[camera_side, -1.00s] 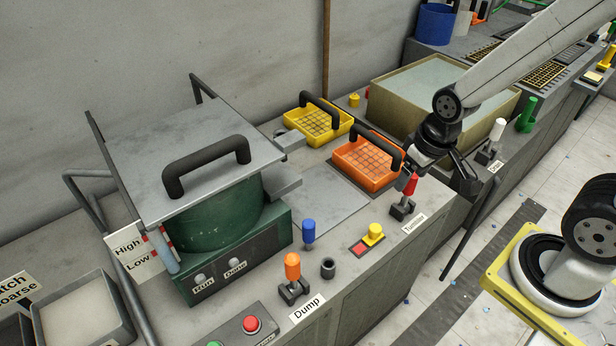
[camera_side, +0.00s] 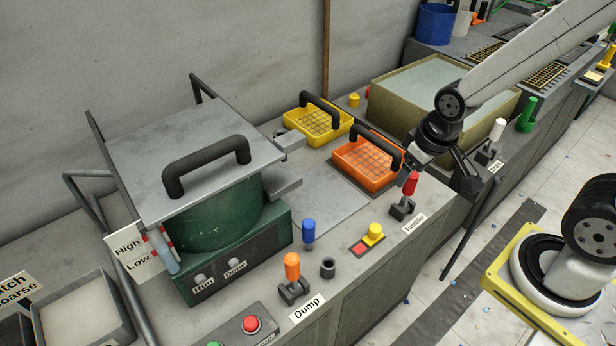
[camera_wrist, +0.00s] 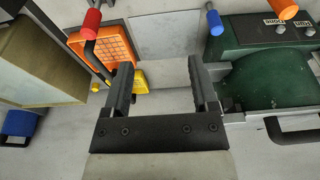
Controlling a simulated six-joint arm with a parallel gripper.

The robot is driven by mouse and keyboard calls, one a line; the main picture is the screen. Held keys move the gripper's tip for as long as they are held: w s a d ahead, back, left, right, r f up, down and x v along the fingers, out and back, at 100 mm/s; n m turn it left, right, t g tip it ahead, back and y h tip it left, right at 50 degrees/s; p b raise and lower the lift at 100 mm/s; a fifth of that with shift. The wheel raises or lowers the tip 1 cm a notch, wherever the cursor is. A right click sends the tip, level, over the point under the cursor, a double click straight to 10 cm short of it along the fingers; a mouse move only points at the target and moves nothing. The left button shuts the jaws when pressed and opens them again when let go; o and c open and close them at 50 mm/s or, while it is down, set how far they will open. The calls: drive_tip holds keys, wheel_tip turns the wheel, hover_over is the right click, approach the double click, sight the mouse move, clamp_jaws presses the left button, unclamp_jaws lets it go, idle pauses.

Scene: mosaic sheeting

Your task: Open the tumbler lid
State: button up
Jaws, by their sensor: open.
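The tumbler is a green drum (camera_side: 215,222) on a green base, with a flat grey square lid (camera_side: 135,155) lying closed over it. A thick black handle (camera_side: 207,160) arches above the lid; part of it also shows at the lower right of the wrist view (camera_wrist: 285,133). A red-topped lever (camera_side: 411,183) stands at the "Tumbler" label; its red tip is at the upper left of the wrist view (camera_wrist: 91,21). My gripper (camera_side: 438,170) is open and empty, close above and behind the red lever, well right of the lid. Its two fingers show in the wrist view (camera_wrist: 160,75) with nothing between them.
An orange basket (camera_side: 361,167) and a yellow basket (camera_side: 312,128), both black-handled, sit left of my gripper. A beige water-filled tank (camera_side: 395,110) is behind it. Blue (camera_side: 308,231) and orange (camera_side: 292,267) levers stand in front of the tumbler. The grey plate (camera_side: 320,205) between is clear.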

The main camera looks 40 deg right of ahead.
drive_tip(key=w+a+r+n, duration=0.4)
drive_tip(key=w+a+n, duration=0.15)
drive_tip(key=w, duration=0.45)
wheel_tip(320, 180, up, 10)
drive_tip(key=n, duration=1.3)
hover_over(204, 151)
drive_tip(key=s, duration=0.2)
drive_tip(key=shift+w+f+m, duration=0.15)
drive_tip(key=shift+w+m, duration=0.05)
drive_tip(key=shift+m, duration=0.05)
drive_tip(key=shift+x, duration=3.95)
drive_tip(key=shift+s, duration=0.15)
clamp_jaws()
